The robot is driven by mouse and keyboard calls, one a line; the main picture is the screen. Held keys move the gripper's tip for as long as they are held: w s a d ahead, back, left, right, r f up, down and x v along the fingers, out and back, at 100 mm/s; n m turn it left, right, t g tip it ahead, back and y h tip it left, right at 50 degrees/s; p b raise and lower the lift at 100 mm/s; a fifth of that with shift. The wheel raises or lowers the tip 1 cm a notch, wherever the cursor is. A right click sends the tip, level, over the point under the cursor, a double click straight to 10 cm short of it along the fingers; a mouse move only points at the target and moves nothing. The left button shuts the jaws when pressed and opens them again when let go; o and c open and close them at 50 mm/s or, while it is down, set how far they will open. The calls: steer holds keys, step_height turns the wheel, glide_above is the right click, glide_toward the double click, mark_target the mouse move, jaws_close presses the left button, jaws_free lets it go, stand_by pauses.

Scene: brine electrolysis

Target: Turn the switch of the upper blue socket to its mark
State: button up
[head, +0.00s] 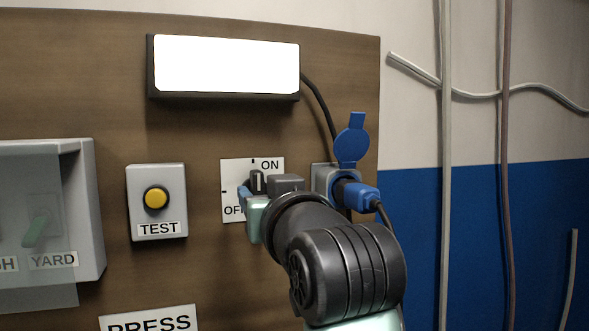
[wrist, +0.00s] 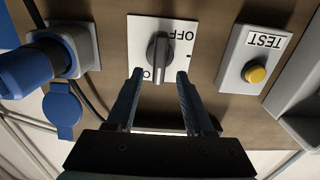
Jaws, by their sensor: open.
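The switch is a dark rotary knob (head: 257,183) on a white plate (head: 232,172) marked ON at the top and OFF at the lower left. Its handle (wrist: 159,58) stands vertical, in line with the ON side. My gripper (wrist: 160,76) is open at the plate, its fingers either side of the handle's lower end in the wrist view; contact is not clear. In the head view my gripper (head: 258,194) covers the plate's lower right. The blue socket (head: 322,178) is right of the plate, its round lid (head: 352,138) raised and a blue plug (head: 358,196) in it.
A bright lit panel (head: 226,65) hangs above, with a cable running down toward the socket. A yellow TEST button box (head: 156,183) is left of the plate, and a grey YARD box (head: 86,205) is further left. Pipes (head: 445,120) run down the wall at right.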

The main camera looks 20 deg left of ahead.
mark_target(259, 189)
steer(key=shift+p+x, duration=0.65)
steer(key=shift+x, duration=1.1)
jaws_close()
